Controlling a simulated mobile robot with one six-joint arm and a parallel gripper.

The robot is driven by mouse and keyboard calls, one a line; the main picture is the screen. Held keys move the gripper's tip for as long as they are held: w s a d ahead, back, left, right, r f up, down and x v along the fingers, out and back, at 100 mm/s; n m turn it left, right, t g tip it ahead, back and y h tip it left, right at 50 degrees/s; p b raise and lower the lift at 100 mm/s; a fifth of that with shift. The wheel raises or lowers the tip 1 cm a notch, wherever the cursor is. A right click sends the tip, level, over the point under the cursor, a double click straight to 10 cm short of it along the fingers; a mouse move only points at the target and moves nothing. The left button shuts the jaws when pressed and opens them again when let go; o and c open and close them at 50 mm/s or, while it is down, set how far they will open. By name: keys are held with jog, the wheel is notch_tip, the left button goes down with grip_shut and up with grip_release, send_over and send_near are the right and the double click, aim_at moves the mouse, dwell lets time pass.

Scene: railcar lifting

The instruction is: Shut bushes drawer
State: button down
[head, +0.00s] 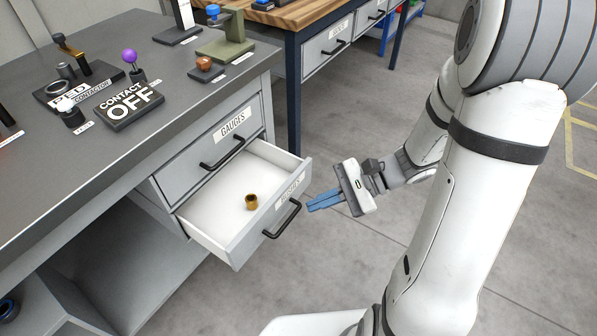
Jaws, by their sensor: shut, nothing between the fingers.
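The bushes drawer (222,244) is pulled out from under the grey bench, below the gauges drawer. Its front carries a label, partly readable as bushes, and a black bar handle (282,219). A small brass-coloured bush (251,202) stands on the white drawer floor. My gripper (310,204) has blue fingers, which are shut and empty. It is just to the right of the drawer front, pointing left towards it. A small gap seems to show between the fingertips and the front, but I cannot tell the depth.
The gauges drawer (212,151) is shut. A wooden-topped bench (290,14) stands behind. Open floor (350,125) lies between the benches and my arm.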

jog(key=w+d+f+m+t+y+b, duration=0.25)
jog(key=w+f+m+t+b, duration=0.2)
jog(key=f, duration=0.45)
jog(key=m+t+h+b, duration=0.1)
jog(key=m+t+b, duration=0.4)
jog(key=m+t, duration=0.35)
send_near(292, 182)
jog(key=shift+g, duration=0.4)
jog(key=b+x, duration=0.1)
jog(key=x, duration=0.2)
jog(key=b+x, duration=0.1)
jog(key=x, duration=0.2)
jog(key=shift+w+r+b, duration=0.1)
jog(key=shift+r+b, duration=0.1)
jog(key=shift+b, duration=0.15)
jog(key=shift+w+a+r, duration=0.1)
jog(key=shift+w+a, duration=0.1)
jog(key=shift+a, duration=0.1)
jog(key=shift+w, duration=0.1)
